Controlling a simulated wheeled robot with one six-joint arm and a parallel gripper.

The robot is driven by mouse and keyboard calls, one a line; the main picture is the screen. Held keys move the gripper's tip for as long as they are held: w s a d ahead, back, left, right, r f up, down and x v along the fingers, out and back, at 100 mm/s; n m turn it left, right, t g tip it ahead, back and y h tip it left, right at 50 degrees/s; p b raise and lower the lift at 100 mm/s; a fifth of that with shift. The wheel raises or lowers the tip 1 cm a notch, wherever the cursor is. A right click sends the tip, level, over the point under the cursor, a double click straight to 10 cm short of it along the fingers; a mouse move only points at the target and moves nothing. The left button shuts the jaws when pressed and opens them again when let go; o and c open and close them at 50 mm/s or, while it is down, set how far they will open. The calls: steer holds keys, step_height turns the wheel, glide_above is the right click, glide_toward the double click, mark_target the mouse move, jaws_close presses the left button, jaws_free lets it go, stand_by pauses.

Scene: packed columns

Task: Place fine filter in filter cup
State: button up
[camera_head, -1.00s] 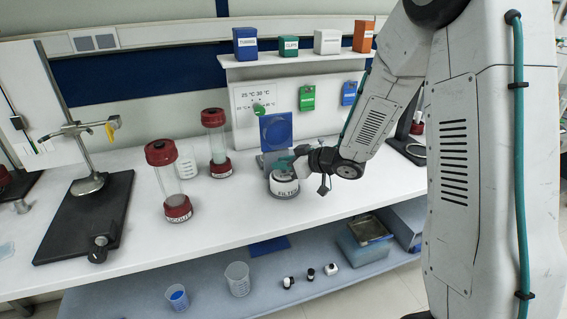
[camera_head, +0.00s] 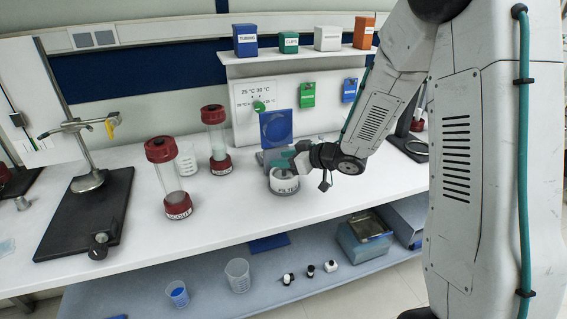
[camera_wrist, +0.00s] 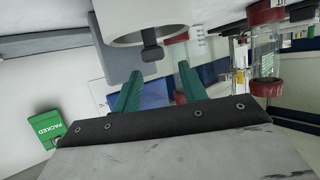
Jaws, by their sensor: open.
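The filter cup (camera_head: 284,184), white with a FILTER label, stands on the bench and has a round open top. I cannot make out the fine filter as a separate piece in either view.
A blue panel with a round shape (camera_head: 276,128) stands right behind the cup. Two red-capped columns (camera_head: 176,182) (camera_head: 218,146) and a clear beaker (camera_head: 187,160) stand to the left. A green PACKED box (camera_wrist: 47,127) shows in the wrist view. The front bench is clear.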

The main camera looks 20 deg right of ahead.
steer(key=s+d+r+m+h, duration=0.6)
steer(key=s+d+r+h, duration=0.5)
steer(key=s+d+r, duration=0.25)
steer(key=s+a+m+g+y, duration=0.1)
steer(key=s+a+g, duration=0.3)
steer(key=s, duration=0.8)
steer(key=s+a+g+y, duration=0.1)
steer(key=s+a+g, duration=0.4)
steer(key=s, duration=0.7)
steer(key=shift+s+a+r+m, duration=0.15)
steer(key=shift+s+a+m, duration=0.2)
steer(key=shift+a, duration=0.5)
steer(key=shift+w, duration=0.1)
steer(key=shift+c, duration=0.3)
